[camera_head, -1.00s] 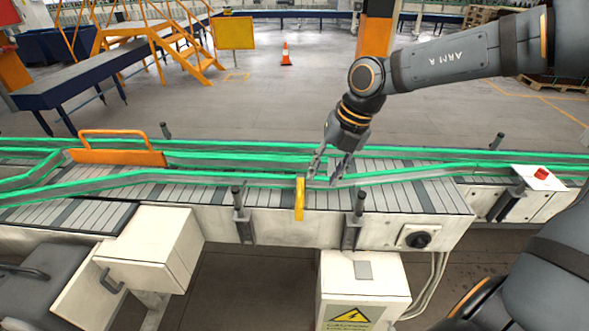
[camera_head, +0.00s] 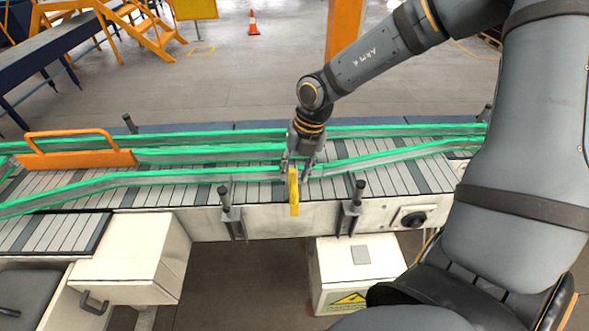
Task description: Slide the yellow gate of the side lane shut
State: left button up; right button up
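The yellow gate (camera_head: 294,193) is a narrow upright yellow piece at the near green rail of the conveyor, in the middle of the head view. My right gripper (camera_head: 298,167) points down just at its top end. The two fingers are apart, one on the left and one on the right of the gate's upper end. I cannot tell whether they touch it. The fingertips are partly hidden by the rail and the gate. My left gripper is not in view.
Green guide rails (camera_head: 240,152) run along the slatted conveyor. An orange gate with a handle (camera_head: 78,158) stands across the left part. Black posts (camera_head: 355,190) rise at the near edge. A black knob (camera_head: 413,218) and a white box (camera_head: 352,270) are below.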

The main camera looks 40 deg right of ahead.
jog(key=shift+s+f, duration=0.1)
jog(key=shift+f, duration=0.15)
jog(key=shift+s+a+f, duration=0.1)
jog(key=shift+s, duration=0.05)
jog(key=shift+c, duration=1.8)
grip_shut()
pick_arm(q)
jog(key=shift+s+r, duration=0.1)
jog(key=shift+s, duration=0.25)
